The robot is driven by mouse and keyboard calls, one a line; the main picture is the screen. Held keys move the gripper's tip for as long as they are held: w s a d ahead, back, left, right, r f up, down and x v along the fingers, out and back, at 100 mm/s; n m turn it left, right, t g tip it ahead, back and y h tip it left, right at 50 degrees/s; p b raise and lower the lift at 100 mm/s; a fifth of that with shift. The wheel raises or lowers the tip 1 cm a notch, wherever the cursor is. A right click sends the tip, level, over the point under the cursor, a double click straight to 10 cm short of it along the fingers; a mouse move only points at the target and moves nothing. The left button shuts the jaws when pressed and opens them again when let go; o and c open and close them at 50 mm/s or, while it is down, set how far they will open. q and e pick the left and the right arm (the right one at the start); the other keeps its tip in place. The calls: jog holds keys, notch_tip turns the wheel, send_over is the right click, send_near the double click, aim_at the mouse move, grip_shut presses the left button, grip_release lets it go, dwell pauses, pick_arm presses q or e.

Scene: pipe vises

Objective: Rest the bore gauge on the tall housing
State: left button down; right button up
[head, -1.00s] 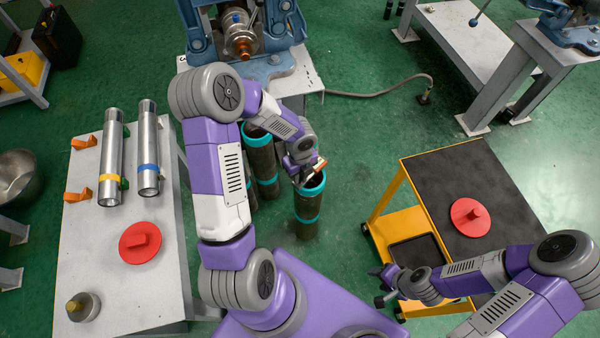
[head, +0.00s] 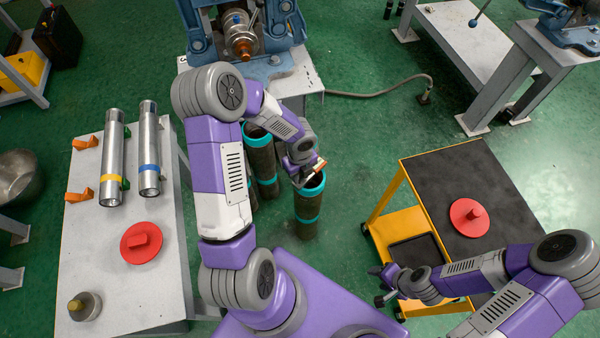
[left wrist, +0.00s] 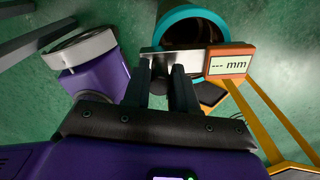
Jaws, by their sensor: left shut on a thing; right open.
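My left gripper (head: 304,174) is shut on the bore gauge, whose orange-framed display (left wrist: 229,62) reads "--- mm" in the left wrist view. The gauge's grey bar (left wrist: 190,62) lies across the fingertips (left wrist: 170,72). In the head view the gauge (head: 317,169) is small and partly hidden by the gripper. It appears over the teal rim of a dark upright cylinder (head: 308,212), likely a housing. Whether gauge and rim touch, I cannot tell. The rim also shows behind the gauge in the left wrist view (left wrist: 190,12). My right gripper (head: 379,285) is open and empty.
More teal-rimmed cylinders (head: 263,167) stand just left, partly behind my arm. A white table (head: 110,250) holds two metal tubes and a red disc (head: 141,243). A black-topped yellow cart (head: 450,180) with a red disc stands right. A blue vise (head: 240,30) is behind.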

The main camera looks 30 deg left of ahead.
pick_arm(q)
jog(key=shift+f+b, duration=0.35)
jog(key=shift+f, duration=0.05)
dwell(0.6)
jog(key=c, duration=0.8)
grip_release()
jog(key=shift+r+p, duration=3.5)
jog(key=shift+r, duration=0.05)
